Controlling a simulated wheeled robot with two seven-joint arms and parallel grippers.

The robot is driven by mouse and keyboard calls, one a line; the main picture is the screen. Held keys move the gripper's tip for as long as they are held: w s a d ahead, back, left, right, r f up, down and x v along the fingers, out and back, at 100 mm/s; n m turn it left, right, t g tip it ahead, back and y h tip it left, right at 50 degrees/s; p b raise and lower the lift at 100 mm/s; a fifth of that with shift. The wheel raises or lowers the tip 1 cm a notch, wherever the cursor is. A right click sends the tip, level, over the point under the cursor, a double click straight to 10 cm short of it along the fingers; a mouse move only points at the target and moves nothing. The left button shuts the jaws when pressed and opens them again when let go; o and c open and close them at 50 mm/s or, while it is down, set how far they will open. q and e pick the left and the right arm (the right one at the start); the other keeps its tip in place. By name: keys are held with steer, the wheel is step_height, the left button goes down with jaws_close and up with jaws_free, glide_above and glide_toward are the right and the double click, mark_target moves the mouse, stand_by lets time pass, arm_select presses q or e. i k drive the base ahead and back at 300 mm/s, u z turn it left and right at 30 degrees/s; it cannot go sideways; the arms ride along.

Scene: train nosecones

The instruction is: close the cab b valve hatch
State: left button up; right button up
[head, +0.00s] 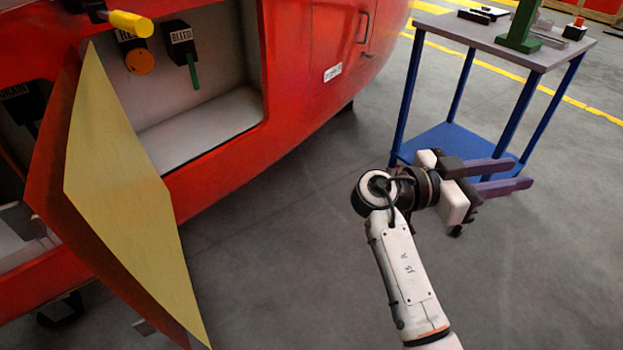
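The valve hatch (128,190) stands open at the left of the head view. Its pale yellow inner face is towards me and a red-brown edge shows behind it. It hangs out from the red nosecone (300,110), in front of the left part of the valve recess (215,125). My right gripper (518,176) is at the right, far from the hatch. Its two purple fingers are apart with nothing seen between them. My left gripper is not in view.
In the recess are a BLEED valve with a green handle (194,72), an orange knob (140,62) and a yellow handle (130,24). A blue-legged cart (480,42) stands beyond my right gripper. Grey floor (290,260) lies clear between hatch and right arm.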

mark_target(91, 180)
steer(key=z, duration=1.45)
steer(key=k, duration=2.3)
steer(key=u, duration=2)
steer(key=i, duration=0.95)
